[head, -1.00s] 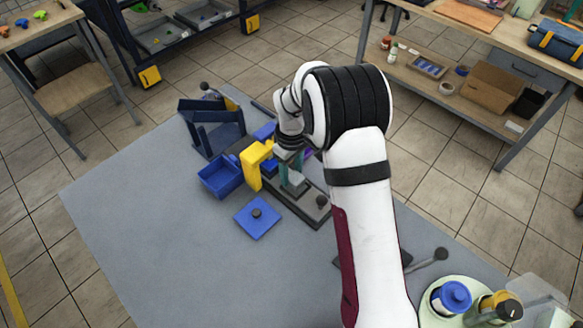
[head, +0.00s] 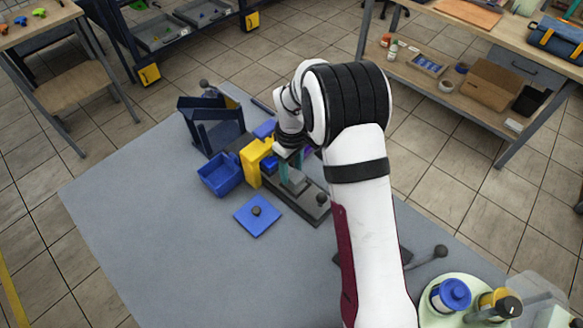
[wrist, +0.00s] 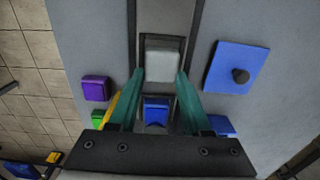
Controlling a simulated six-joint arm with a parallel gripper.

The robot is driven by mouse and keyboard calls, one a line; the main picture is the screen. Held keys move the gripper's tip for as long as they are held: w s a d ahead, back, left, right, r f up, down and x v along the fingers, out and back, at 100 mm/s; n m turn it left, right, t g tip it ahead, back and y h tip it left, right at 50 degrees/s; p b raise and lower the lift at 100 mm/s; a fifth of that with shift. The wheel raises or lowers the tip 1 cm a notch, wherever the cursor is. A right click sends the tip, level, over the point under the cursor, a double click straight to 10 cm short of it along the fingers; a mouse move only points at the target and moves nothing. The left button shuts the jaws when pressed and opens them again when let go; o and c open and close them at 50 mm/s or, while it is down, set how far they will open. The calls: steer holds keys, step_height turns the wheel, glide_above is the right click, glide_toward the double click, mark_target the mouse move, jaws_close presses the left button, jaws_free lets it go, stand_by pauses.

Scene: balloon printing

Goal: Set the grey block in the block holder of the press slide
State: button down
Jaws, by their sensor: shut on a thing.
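The grey block (wrist: 162,57) is between the teal fingertips of my gripper (wrist: 161,78) in the wrist view, and the gripper is shut on it. It is over the dark press slide (wrist: 131,25), with a dark rim around its upper edge. I cannot tell whether the block rests fully in the holder. In the head view the block (head: 297,178) shows small beside the teal fingers, above the slide (head: 308,204). My arm hides part of the press there. The yellow press frame (head: 251,163) stands left of the gripper.
A blue plate with a dark knob (head: 257,225) lies in front of the press. A blue open bin (head: 220,180) and a dark blue rack (head: 220,137) stand to the left. A purple block (wrist: 96,88) and a green block (wrist: 98,122) lie beside the slide. The table's left front is clear.

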steer(key=shift+f, duration=0.9)
stand_by(0.3)
steer(key=shift+c, duration=1.3)
jaws_free()
step_height(320, 180, up, 16)
steer(key=s+d+r+m+y, duration=0.1)
steer(key=s+d+r+m, duration=0.2)
steer(key=s, duration=0.6)
steer(key=s+d+r+m, duration=0.1)
steer(key=s+r+m, duration=0.3)
steer(key=s, duration=0.5)
steer(key=s+d+f+m, duration=0.1)
steer(key=s+f+m, duration=0.3)
steer(key=s, duration=0.9)
steer(key=m, duration=0.3)
steer(key=shift+m+y, duration=0.3)
steer(key=shift+y, duration=0.1)
